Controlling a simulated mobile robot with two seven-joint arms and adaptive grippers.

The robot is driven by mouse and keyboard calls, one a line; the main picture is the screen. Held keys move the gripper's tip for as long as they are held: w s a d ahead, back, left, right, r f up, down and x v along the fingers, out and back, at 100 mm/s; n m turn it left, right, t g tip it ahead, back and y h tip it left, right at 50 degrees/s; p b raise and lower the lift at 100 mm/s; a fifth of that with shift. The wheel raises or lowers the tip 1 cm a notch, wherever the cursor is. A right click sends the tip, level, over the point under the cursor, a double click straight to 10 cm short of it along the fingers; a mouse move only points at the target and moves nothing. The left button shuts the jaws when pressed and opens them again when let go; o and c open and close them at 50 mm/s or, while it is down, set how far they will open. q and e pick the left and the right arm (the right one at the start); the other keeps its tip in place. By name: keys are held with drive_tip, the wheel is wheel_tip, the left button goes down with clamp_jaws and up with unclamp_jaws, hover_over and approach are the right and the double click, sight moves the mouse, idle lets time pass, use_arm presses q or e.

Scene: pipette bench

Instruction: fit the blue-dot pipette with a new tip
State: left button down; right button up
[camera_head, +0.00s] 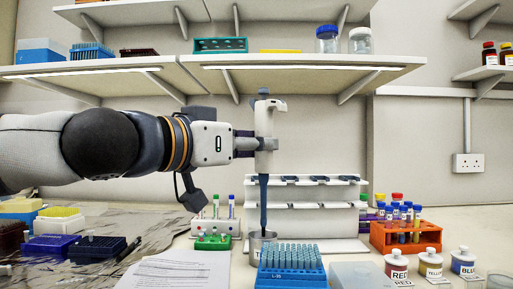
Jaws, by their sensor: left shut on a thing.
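My left gripper (256,144) comes in from the left and is shut on the body of an upright pipette. The pipette (264,122) has a white body, a blue-grey top and a long dark blue lower shaft. Its lower end hangs close above or behind a grey metal cup (256,243) and the back of the tip rack; I cannot tell the exact depth. A blue dot is too small to make out. The blue tip rack (290,277), filled with rows of blue tips, stands at the front centre. My right gripper is not in view.
A white pipette stand (318,222) is behind the pipette. An orange tube rack (405,240) and labelled jars (430,265) stand at the right. Paper sheets (170,270), a green rack (213,242) and tip boxes (50,247) are at the left. Shelves (300,75) hang above the arm.

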sight(259, 172)
use_arm(q)
drive_tip(key=shift+f+b, duration=0.4)
drive_tip(key=shift+f, duration=0.35)
drive_tip(key=shift+r, duration=0.2)
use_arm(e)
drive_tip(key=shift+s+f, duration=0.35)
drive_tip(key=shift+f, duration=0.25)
use_arm(q)
drive_tip(key=shift+f, duration=0.2)
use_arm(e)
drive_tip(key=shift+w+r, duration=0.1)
use_arm(q)
drive_tip(key=shift+f+b, duration=0.3)
drive_tip(key=shift+f, duration=0.65)
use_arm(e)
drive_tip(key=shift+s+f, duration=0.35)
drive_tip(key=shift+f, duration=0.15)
use_arm(q)
drive_tip(key=shift+f, duration=0.55)
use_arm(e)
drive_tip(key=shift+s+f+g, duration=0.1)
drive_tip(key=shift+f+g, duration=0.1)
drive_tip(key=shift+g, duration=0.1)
use_arm(q)
drive_tip(key=shift+f+b, duration=0.45)
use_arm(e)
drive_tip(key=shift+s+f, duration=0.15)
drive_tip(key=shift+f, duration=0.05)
